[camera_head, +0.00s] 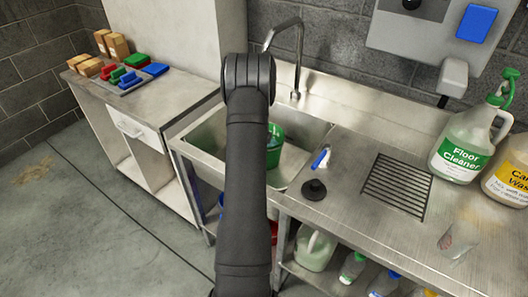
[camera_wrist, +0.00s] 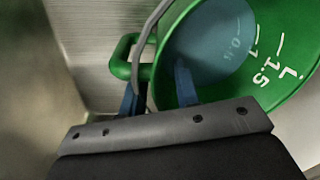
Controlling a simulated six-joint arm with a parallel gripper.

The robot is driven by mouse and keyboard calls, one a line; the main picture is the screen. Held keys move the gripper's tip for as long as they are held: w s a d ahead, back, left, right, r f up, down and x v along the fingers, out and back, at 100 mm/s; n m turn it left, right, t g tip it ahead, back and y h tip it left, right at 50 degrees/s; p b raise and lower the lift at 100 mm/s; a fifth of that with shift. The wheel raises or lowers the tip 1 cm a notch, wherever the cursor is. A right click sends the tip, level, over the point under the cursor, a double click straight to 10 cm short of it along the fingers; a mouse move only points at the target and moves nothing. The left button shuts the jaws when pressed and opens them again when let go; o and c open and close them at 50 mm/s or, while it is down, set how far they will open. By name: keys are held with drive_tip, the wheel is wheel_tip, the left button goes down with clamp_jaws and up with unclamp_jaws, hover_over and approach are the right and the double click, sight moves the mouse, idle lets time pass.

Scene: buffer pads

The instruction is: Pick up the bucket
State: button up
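The green bucket (camera_head: 275,148) stands in the sink basin; my arm hides its left part in the head view. In the wrist view the bucket (camera_wrist: 285,85) fills the upper right, with white volume marks inside and what looks like bluish water. A green loop handle (camera_wrist: 121,58) juts from its left side, and a thin grey bail crosses near it. My gripper (camera_wrist: 157,80) has two blue fingers apart, one outside the bucket wall by the loop handle and one over the inside. The rim lies between them; I see no clear contact. In the head view the gripper is hidden behind my arm.
The steel sink (camera_head: 205,137) has walls around the bucket, and a tall faucet (camera_head: 297,50) rises behind it. A blue-and-white brush (camera_head: 320,159) and a black plunger-like piece (camera_head: 314,190) lie on the counter to the right. A floor cleaner jug (camera_head: 459,150) stands farther right.

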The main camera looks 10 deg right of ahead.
drive_tip(key=shift+w+f, duration=0.1)
drive_tip(key=shift+f, duration=0.8)
drive_tip(key=shift+c, duration=0.2)
clamp_jaws()
idle(0.5)
drive_tip(key=shift+w+r, duration=0.1)
drive_tip(key=shift+r, duration=0.05)
